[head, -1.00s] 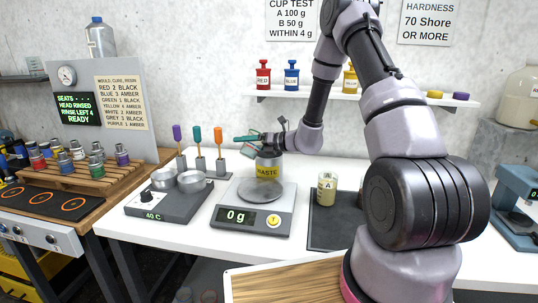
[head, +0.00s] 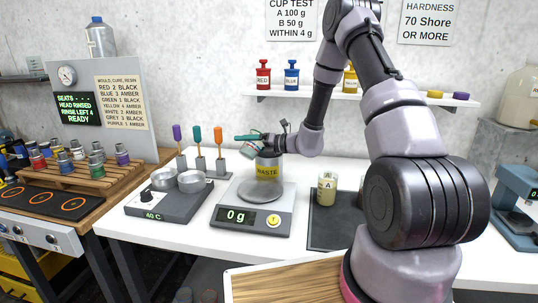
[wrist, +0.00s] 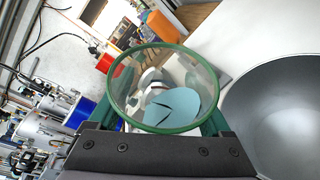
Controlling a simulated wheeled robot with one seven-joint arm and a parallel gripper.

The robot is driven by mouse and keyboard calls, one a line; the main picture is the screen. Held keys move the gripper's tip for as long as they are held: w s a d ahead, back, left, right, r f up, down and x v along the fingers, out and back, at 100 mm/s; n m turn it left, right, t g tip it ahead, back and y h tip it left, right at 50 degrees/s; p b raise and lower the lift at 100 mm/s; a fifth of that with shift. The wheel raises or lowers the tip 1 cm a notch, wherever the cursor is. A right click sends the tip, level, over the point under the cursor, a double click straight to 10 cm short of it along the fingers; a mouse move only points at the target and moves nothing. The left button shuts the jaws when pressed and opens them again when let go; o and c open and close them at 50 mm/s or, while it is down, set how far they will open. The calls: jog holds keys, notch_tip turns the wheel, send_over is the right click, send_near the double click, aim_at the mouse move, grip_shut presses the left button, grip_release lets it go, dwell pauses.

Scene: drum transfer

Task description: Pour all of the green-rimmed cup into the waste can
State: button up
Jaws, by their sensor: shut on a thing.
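My gripper (head: 250,138) is shut on the green-rimmed cup (head: 251,150), held tilted just above and to the left of the waste can. In the wrist view the cup's green rim (wrist: 112,92) faces the camera between my fingers. A flat blue-teal patch shows inside the clear cup; I cannot tell how much it holds. The waste can (head: 269,170) is a grey tin with a yellow WASTE label, upright at the scale's back edge. No stream between cup and can is visible.
The scale (head: 253,207) reads 0 g. A hot plate with two metal pots (head: 176,187) stands left of it. Coloured spatulas (head: 198,150) stand behind. A cup labelled A (head: 327,188) stands on a dark mat to the right.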

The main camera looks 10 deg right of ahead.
jog(key=shift+f+m, duration=0.1)
jog(key=shift+m, duration=0.2)
jog(key=shift+w+d+r+m+y, duration=0.1)
jog(key=shift+r+m+y, duration=0.4)
jog(key=shift+m, duration=0.25)
jog(key=shift+d+r+m+y, duration=0.1)
jog(key=shift+r+m+y, duration=0.35)
jog(key=shift+m, duration=0.3)
dwell(1.0)
jog(key=shift+w+d+f+m+t, duration=0.35)
jog(key=shift+w+d+m+t, duration=0.2)
jog(key=shift+d+m, duration=0.15)
dwell(0.7)
jog(key=shift+w+d+r+m+y, duration=0.15)
jog(key=shift+r+m+y, duration=0.1)
jog(key=shift+m, duration=0.25)
